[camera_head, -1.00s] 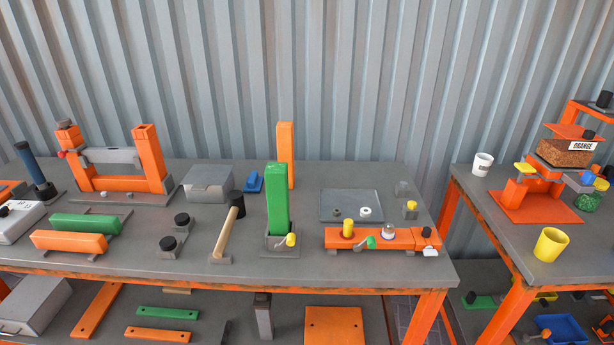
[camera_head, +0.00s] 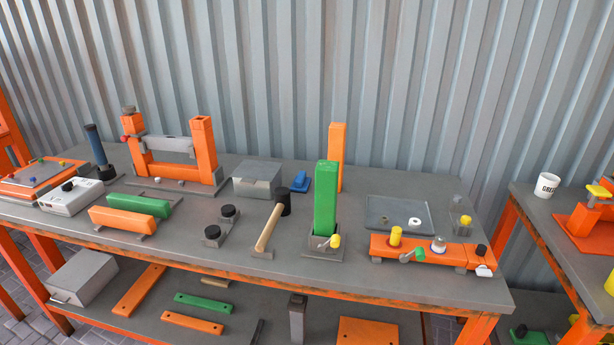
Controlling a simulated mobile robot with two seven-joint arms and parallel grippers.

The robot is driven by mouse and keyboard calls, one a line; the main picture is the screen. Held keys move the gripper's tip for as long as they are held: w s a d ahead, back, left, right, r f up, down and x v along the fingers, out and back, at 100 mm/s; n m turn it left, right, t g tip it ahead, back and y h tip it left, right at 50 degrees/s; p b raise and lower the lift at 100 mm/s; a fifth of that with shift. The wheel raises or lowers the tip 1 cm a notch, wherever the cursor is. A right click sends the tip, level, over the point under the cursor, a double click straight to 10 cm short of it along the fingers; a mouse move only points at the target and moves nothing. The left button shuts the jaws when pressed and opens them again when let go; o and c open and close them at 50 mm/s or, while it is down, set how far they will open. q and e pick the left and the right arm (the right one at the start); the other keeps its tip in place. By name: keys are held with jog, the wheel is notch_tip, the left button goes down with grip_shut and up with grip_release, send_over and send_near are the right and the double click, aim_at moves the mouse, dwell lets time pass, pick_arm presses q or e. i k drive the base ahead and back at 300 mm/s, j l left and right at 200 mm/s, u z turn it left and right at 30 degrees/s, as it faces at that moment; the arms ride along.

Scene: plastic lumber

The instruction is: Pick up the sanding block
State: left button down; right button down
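A small blue block with a raised top (camera_head: 299,182) lies on the grey workbench (camera_head: 340,275). It looks like the sanding block, though it is small in the picture. It sits between a grey metal box (camera_head: 258,179) on its left and an upright orange post (camera_head: 337,158) on its right. Nothing covers it from above. Neither of my grippers shows in the head view.
A hammer (camera_head: 268,228) and an upright green post (camera_head: 325,198) stand in front of the blue block. An orange frame (camera_head: 204,158) is at the back left. An orange fixture (camera_head: 425,250) lies front right. A second table (camera_head: 545,215) stands to the right.

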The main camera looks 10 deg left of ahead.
aim_at(301, 184)
jog(key=i+j+z, duration=0.2)
jog(key=i+j, duration=0.15)
jog(key=j, duration=0.25)
jog(key=i+j, duration=0.15)
jog(key=j, duration=0.15)
jog(key=i+j+z, duration=0.15)
jog(key=j, duration=0.15)
